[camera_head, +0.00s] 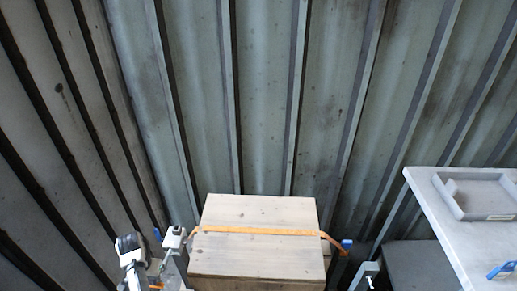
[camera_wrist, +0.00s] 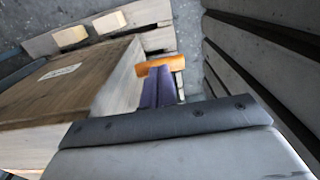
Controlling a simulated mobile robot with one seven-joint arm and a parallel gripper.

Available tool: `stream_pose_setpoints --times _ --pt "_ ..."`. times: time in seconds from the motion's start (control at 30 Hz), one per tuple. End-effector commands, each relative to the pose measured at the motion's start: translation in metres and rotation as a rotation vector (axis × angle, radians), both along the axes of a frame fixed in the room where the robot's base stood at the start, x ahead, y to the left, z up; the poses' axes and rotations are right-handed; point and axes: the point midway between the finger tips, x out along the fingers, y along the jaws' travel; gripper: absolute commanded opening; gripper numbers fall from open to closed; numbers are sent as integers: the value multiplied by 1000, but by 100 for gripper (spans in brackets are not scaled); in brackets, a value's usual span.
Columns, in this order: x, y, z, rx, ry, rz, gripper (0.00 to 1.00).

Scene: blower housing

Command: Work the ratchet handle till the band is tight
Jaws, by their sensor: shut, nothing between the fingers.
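A wooden crate (camera_head: 257,262) stands at the bottom middle of the head view. An orange band (camera_head: 262,231) crosses its top and drops over both sides. In the wrist view the crate (camera_wrist: 62,88) fills the left. My gripper (camera_wrist: 160,74) is shut and empty beside the crate's side. Its fingertips are close to an orange piece (camera_wrist: 162,63); I cannot tell whether they touch it, or whether it is band or ratchet handle. The ratchet is not clearly seen in either view. In the head view my arm is left of the crate, and my fingers cannot be made out.
A light table (camera_head: 440,218) with a grey tray (camera_head: 452,201) and a blue-handled item (camera_head: 502,270) stands at the right. Pale wooden slats (camera_wrist: 95,33) lie beyond the crate in the wrist view. A ribbed metal wall (camera_head: 265,100) rises close behind the crate.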

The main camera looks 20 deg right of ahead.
Motion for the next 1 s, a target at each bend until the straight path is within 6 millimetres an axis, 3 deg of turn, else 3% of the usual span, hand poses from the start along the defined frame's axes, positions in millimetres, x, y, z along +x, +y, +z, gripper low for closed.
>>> stream_pose_setpoints --times 0.03,0.13,0.5,1.0 --pt "0 -1 15 -1 0 0 0" --pt "0 0 22 -2 1 1 0" --pt "0 0 18 -1 0 1 0" --pt "0 -1 -89 -1 3 1 0"
